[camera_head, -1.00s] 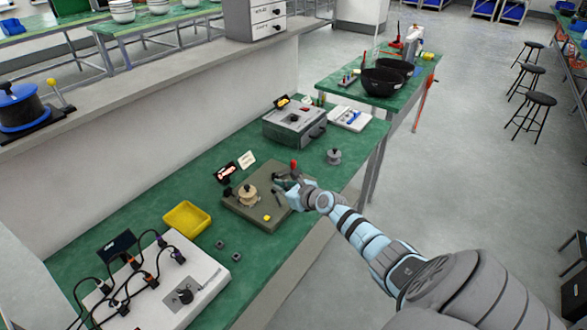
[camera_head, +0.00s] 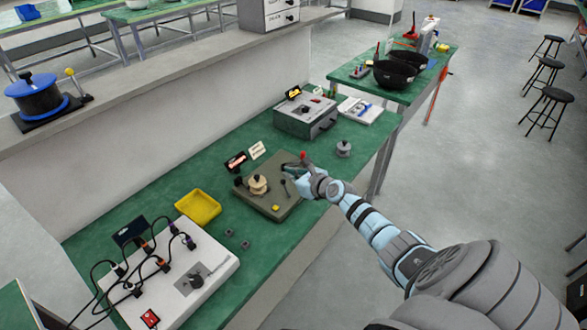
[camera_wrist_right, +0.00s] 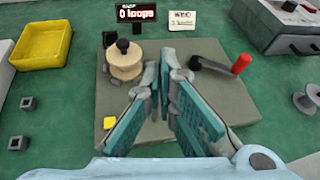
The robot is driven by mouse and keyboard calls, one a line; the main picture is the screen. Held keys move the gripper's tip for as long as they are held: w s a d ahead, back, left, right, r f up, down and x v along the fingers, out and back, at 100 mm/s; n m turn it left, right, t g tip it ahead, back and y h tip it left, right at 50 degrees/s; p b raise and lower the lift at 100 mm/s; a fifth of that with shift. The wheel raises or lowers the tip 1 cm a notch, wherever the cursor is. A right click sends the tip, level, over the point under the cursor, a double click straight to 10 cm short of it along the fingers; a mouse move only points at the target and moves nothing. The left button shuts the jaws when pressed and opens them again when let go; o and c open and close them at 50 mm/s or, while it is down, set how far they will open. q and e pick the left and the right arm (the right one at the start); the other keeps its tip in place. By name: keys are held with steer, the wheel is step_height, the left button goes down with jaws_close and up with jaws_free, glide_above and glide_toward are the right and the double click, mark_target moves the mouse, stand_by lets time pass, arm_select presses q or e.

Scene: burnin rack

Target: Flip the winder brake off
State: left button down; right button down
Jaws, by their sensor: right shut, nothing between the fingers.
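The winder is an olive-grey plate (camera_head: 268,208) on the green bench, with a pale spool (camera_head: 258,184) and a yellow button (camera_head: 276,208). In the wrist view the spool (camera_wrist_right: 125,62) is left of my fingers, and a crank with a red handle (camera_wrist_right: 241,64) is to their right. My right gripper (camera_head: 290,168) is shut and empty over the plate (camera_wrist_right: 168,76). Its fingers hide part of the plate. My left gripper is not visible.
A yellow tray (camera_head: 198,208) and a cabled white box (camera_head: 215,265) are left. A grey box (camera_head: 307,122) and a small grey spool (camera_head: 343,149) are on the far side.

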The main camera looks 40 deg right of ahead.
steer(key=s+a+r+p, duration=0.1)
steer(key=s+r+p, duration=0.2)
steer(key=r, duration=0.9)
steer(key=shift+s+a+r+p, duration=0.15)
steer(key=shift+s+a+p, duration=0.15)
steer(key=shift+s, duration=1.25)
